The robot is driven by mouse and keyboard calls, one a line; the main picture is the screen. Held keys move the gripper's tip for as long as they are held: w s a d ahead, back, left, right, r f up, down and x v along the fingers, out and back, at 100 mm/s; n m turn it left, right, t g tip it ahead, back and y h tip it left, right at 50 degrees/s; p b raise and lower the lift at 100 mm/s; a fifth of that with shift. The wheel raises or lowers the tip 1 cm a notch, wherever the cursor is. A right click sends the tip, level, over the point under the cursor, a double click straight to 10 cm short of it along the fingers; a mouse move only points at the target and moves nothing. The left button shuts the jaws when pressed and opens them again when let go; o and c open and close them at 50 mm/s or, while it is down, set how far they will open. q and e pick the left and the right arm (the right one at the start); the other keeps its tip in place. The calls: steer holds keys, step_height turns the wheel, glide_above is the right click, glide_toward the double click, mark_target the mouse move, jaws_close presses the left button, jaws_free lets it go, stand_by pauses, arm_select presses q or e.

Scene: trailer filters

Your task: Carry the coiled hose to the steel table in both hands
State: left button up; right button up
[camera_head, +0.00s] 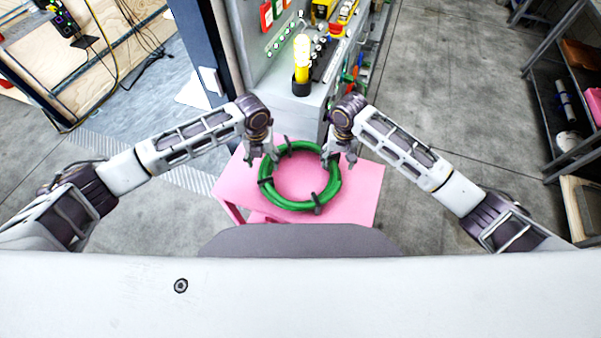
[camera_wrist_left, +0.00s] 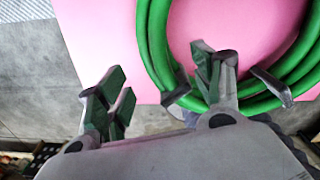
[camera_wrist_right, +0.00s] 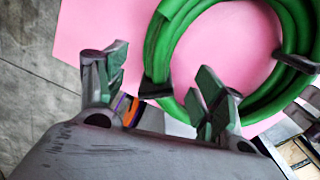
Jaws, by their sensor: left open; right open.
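The coiled green hose (camera_head: 290,204), bound with dark ties, lies flat on a pink table (camera_head: 362,190). My left gripper (camera_head: 262,153) is open at the coil's upper left edge. In the left wrist view, the hose (camera_wrist_left: 154,42) passes between its spread fingers (camera_wrist_left: 160,95), one finger outside the ring and one over it. My right gripper (camera_head: 340,157) is open at the upper right edge. In the right wrist view, the hose (camera_wrist_right: 160,48) likewise shows between its fingers (camera_wrist_right: 160,90). Whether either gripper touches the hose, I cannot tell. I cannot identify the steel table with certainty.
A grey metal bench (camera_head: 290,106) with a lit yellow lamp (camera_head: 302,60) stands just beyond the pink table. A dark post (camera_head: 207,45) and wooden panels are at left. Metal shelving (camera_head: 548,110) stands at right. Concrete floor (camera_head: 440,80) is clear between bench and shelving.

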mark_target(265, 166)
arm_select(q)
steer(key=shift+f, duration=2.9)
arm_select(e)
steer(key=shift+f, duration=2.9)
arm_select(q)
jaws_close()
arm_select(e)
jaws_close()
